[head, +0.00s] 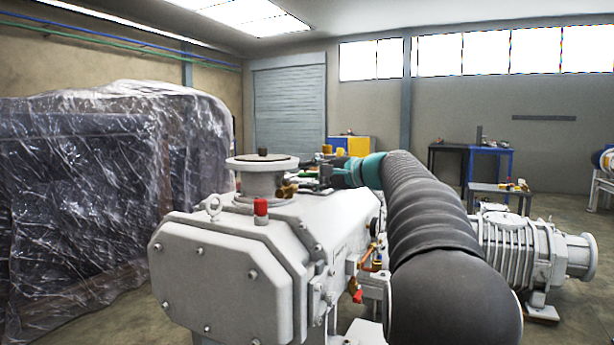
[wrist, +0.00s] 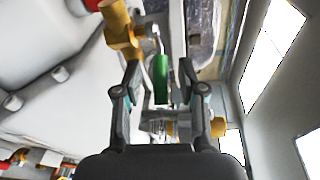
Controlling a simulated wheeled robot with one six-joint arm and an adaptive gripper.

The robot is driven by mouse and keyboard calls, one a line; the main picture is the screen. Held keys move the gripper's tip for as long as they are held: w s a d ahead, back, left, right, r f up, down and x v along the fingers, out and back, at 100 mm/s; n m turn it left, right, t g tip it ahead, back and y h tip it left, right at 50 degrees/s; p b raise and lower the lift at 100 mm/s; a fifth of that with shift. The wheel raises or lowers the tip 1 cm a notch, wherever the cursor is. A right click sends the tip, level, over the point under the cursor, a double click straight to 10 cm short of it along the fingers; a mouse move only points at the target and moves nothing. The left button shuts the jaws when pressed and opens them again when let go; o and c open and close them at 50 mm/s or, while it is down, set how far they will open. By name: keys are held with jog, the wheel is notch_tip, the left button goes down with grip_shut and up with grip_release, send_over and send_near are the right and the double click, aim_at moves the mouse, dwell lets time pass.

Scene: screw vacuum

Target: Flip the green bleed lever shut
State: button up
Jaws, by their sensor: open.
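The green bleed lever (wrist: 161,78) shows in the wrist view as a green grip beside a brass fitting (wrist: 122,30). My gripper (wrist: 159,72) is open, with one dark finger on each side of the green grip. A gap shows on both sides of it in the picture; I cannot tell the depth between them. In the head view my gripper (head: 318,181) is small and dark, over the top of the pale pump housing (head: 225,262), near brass fittings (head: 287,190).
A red cap (head: 261,208) and a lifting eye (head: 213,205) stand up from the housing. A round flange (head: 262,163) rises behind them. Copper pipework with a red handle (head: 357,296) is on the housing's right side. A plastic-wrapped machine (head: 90,200) fills the left.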

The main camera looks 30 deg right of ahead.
jog(key=shift+w+a, duration=0.15)
jog(key=shift+w, duration=0.1)
grip_shut()
jog(key=shift+s, duration=0.1)
